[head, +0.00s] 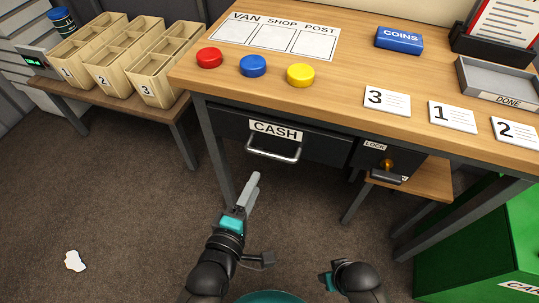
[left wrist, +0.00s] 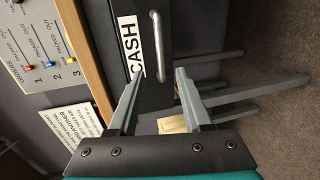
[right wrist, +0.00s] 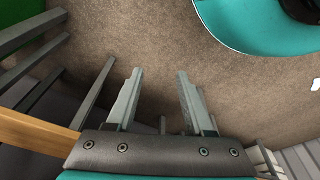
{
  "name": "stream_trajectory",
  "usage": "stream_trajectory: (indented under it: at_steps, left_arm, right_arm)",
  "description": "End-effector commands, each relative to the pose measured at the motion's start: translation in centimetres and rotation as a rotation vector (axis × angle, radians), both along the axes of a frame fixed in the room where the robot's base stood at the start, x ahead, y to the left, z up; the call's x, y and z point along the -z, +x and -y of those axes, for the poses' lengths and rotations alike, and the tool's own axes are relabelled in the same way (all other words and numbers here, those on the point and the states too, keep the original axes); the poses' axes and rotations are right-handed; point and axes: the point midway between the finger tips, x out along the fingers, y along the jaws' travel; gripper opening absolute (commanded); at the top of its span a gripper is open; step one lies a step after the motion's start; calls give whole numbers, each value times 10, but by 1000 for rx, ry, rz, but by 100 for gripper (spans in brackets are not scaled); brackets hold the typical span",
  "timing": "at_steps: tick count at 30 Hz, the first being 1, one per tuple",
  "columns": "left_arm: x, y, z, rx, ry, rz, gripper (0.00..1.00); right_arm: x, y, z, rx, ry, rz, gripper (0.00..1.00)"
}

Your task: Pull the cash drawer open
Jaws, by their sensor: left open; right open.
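The cash drawer (head: 320,142) is a dark drawer under the front edge of the wooden desk, with a white CASH label (head: 275,130) and a silver bar handle (head: 273,152). It looks shut. In the left wrist view the handle (left wrist: 159,47) stands ahead of my left gripper (left wrist: 156,75), beyond and between its two fingertips. My left gripper (head: 252,190) is open and empty, below and in front of the handle in the head view, apart from it. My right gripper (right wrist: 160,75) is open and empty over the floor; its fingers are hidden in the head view.
The desk (head: 345,65) carries red, blue and yellow discs, number cards, a COINS box (head: 399,40) and a grey DONE tray (head: 470,85). A lock unit (head: 386,160) adjoins the drawer's right. A green bin (head: 480,250) stands at right. Floor before the drawer is clear.

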Motion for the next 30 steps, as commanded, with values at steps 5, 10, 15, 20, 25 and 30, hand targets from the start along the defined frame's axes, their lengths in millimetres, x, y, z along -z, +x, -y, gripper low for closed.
stream_trajectory:
  at_steps: [5, 10, 15, 20, 25, 30]
  left_arm:
    - [7, 24, 8, -1, -2, 3, 50]
    - [12, 45, 14, -1, -1, 3, 50]
    - [16, 65, 21, -1, 0, 2, 50]
    - [20, 82, 26, -1, 0, 1, 50]
    - [24, 98, 32, -1, 2, 1, 50]
    - [25, 109, 35, 0, 0, -1, 50]
  right_arm:
    - [-15, 12, -2, 1, 5, 29, 52]
    - [-33, 22, -4, 3, 9, 56, 52]
    - [-51, 29, -5, 4, 13, 84, 52]
    - [-68, 34, -5, 4, 17, 109, 52]
    - [-86, 37, -6, 5, 20, 135, 52]
    - [-99, 38, -6, 6, 22, 152, 52]
